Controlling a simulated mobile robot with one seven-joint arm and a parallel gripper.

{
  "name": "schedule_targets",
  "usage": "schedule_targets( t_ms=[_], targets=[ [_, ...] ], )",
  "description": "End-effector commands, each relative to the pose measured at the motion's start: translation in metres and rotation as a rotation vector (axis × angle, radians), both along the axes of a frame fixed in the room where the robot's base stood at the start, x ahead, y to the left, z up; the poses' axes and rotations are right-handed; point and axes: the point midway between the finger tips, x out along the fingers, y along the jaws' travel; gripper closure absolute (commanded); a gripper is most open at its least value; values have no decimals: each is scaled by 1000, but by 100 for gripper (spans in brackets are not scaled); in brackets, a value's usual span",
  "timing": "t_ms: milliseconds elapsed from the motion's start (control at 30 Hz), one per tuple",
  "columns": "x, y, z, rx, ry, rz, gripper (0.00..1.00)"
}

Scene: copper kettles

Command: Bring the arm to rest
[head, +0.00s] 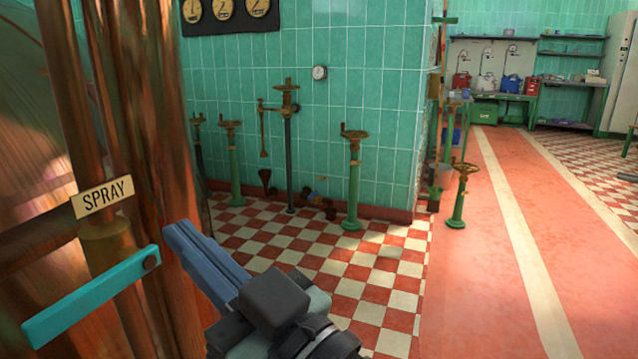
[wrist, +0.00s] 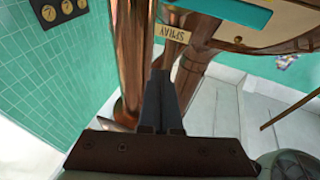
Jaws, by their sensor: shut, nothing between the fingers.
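My gripper (head: 182,236) is in the lower left of the head view, with its blue fingers closed together and nothing between them. It is in front of a copper pipe and just right of a teal lever (head: 90,298). A "SPRAY" label (head: 103,197) is on the copper pipework above the lever. In the wrist view the fingers (wrist: 161,78) point toward the copper pipes, below the label (wrist: 172,33) and the lever (wrist: 235,12). I cannot tell whether the fingers touch the pipe.
A large copper vessel (head: 30,130) fills the left side. Several green valve stands, one of them (head: 353,180) in front, line the green tiled wall (head: 350,90). The red and white floor (head: 300,255) and the red walkway (head: 480,270) to the right are mostly clear.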

Motion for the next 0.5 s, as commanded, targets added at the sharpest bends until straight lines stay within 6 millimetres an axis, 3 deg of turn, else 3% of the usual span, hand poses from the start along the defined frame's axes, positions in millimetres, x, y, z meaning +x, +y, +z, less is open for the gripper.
schedule_targets(
  t_ms=[33, 233, 367, 500],
  targets=[
    [8, -5, 25, 1, -14, -80, 100],
    [24, -43, 101, 61, -112, -408, 100],
    [14, -71, 156, 128, -224, -593, 100],
    [-12, -97, 210, 207, -362, -752, 100]
  ],
)
